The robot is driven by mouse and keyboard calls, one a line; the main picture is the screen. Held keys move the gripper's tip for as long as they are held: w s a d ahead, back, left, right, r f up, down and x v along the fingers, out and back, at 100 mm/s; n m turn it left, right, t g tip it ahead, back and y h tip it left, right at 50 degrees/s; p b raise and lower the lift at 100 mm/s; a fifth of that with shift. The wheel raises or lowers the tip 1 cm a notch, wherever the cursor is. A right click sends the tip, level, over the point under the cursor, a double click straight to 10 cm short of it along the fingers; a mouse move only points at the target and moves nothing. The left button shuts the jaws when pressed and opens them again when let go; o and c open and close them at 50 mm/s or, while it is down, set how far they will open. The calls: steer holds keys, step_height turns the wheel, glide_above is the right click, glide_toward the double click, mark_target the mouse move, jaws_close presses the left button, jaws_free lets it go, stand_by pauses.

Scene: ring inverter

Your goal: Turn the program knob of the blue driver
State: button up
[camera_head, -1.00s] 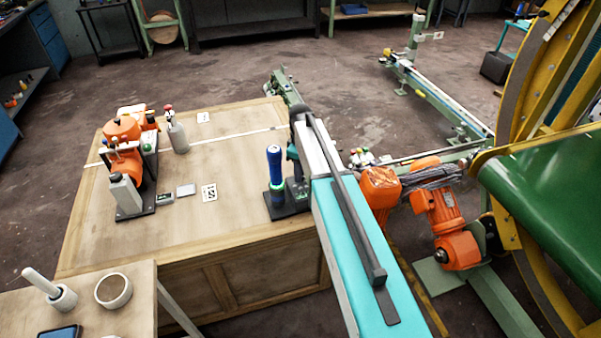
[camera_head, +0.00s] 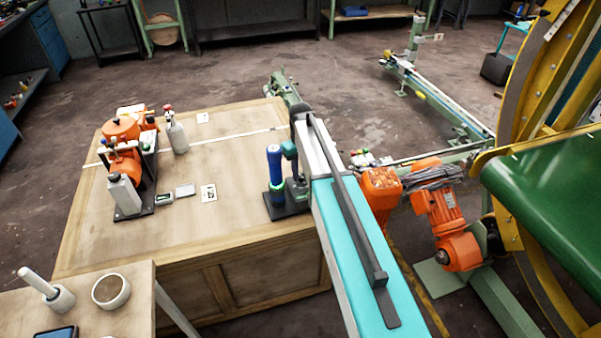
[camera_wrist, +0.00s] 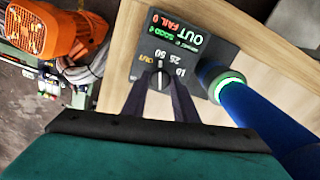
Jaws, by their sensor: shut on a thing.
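In the wrist view the driver (camera_wrist: 250,118) is at the right, with a glowing green ring. Beside it is a dark control panel (camera_wrist: 205,73) with a lit display and dial marks, including 10, 25 and 50. The program knob (camera_wrist: 159,79) is small and dark, at the panel's lower left. My gripper (camera_wrist: 160,86) is shut on the knob, its two dark fingers on either side. The fingers partly hide the knob.
The wooden table (camera_head: 235,222) holds orange equipment (camera_head: 122,150) and a grey bottle (camera_head: 177,136) at the left. The middle of the tabletop is mostly clear.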

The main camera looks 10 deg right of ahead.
mark_target(300, 176)
stand_by(0.3)
steer(key=o, duration=1)
steer(key=shift+a, duration=0.1)
steer(key=shift+r, duration=0.15)
steer(key=shift+r+b, duration=1.4)
steer(key=shift+r, duration=5.35)
